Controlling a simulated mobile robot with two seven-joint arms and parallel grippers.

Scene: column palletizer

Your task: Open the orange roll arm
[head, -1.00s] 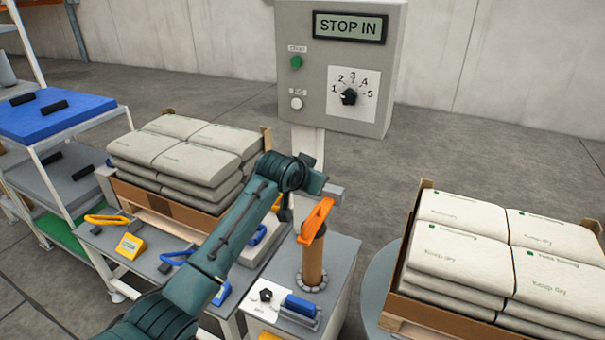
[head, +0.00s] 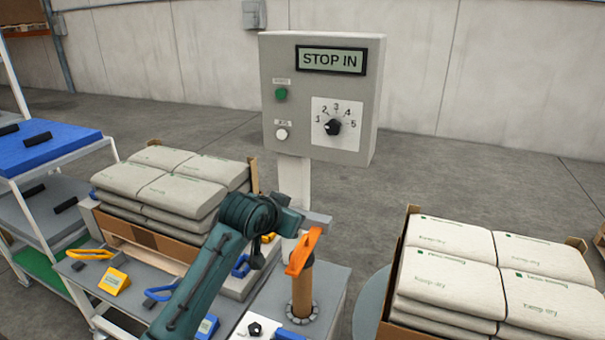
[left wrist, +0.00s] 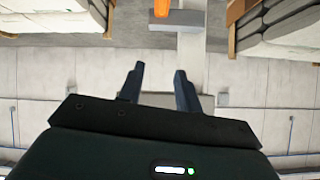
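The orange roll arm (head: 303,252) sits on top of a brown upright roll (head: 302,290) on a grey table, near the middle of the head view. It leans up to the right. In the left wrist view, the orange part (left wrist: 162,14) shows at the top edge. My left arm comes in from the lower left, and its wrist end is just left of the orange arm in the head view; I cannot tell whether it touches. My left gripper (left wrist: 158,70) has its two fingers apart and nothing between them. Its fingertips are hidden in the head view. My right gripper is not in view.
A control box (head: 320,100) reading "STOP IN" stands behind. Stacked bags (head: 170,185) sit at the left and more bags (head: 490,275) at the right. A yellow block (head: 114,281) and blue handles lie on the left table. A shelf rack (head: 48,150) stands far left.

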